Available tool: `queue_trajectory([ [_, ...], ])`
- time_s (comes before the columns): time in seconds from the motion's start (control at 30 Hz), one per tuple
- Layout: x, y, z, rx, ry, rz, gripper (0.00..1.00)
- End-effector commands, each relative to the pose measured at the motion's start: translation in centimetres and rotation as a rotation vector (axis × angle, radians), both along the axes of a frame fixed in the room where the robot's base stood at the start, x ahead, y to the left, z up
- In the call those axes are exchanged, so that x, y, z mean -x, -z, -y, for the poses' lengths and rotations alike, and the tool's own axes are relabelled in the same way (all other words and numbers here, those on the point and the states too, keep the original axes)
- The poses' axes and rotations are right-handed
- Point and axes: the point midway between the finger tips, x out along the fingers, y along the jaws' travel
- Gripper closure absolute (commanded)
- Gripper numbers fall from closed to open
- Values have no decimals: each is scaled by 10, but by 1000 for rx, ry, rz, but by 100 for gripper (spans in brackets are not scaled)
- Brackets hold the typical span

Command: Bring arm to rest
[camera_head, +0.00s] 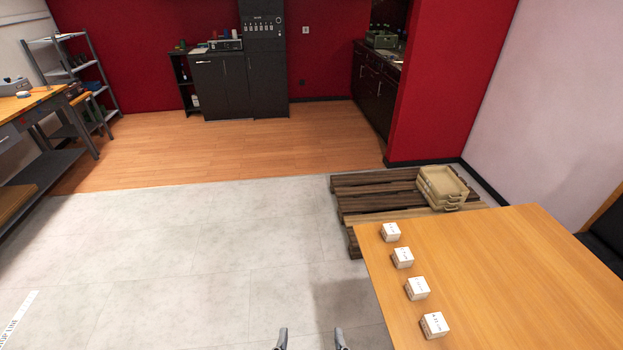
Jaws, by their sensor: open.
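My gripper (311,338) shows at the bottom edge of the head view, pointing away from the camera. Only its two grey fingertips are in the picture, set well apart with nothing between them. It is over the pale tiled floor (200,265), just left of the wooden table (510,270). The rest of my arm is out of view.
Several small white boxes (417,288) stand in a row along the table's left side. Behind the table a wooden pallet (375,190) carries stacked beige trays (442,185). A workbench (30,105) stands far left. The tiled floor left of my gripper is clear.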

Motion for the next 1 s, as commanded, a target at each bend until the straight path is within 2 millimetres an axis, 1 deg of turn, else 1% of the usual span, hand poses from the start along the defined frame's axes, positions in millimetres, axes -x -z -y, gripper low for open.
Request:
queue_trajectory([
  [0.03, 0, -42, 0, 0, 0, 1, 18],
  [0.07, 0, -57, 0, 0, 1, 1, 18],
  [0.1, 0, -78, 0, 0, 1, 1, 18],
  [0.17, 0, -111, 1, 0, 2, 1, 18],
  [0.2, 0, -133, 1, 0, 2, 1, 18],
  [0.27, 0, -164, 1, 0, 4, 1, 18],
  [0.3, 0, -184, 1, 0, 4, 1, 18],
  [0.37, 0, -215, 1, 0, 4, 0, 18],
  [0.4, 0, -235, 1, -1, 5, 0, 18],
  [0.47, 0, -266, 2, -1, 5, 0, 18],
  [0.5, 0, -284, 2, 0, 6, 0, 18],
  [0.53, 0, -296, 2, 0, 6, 0, 18],
  [0.6, 0, -314, 2, -1, 6, 0, 18],
  [0.67, 0, -321, 2, -1, 7, 0, 18],
  [0.73, 0, -321, 2, -1, 7, 0, 18],
  [0.83, 0, -315, 2, -1, 7, -1, 18],
  [1.0, 0, -314, 2, -1, 7, -2, 18],
])
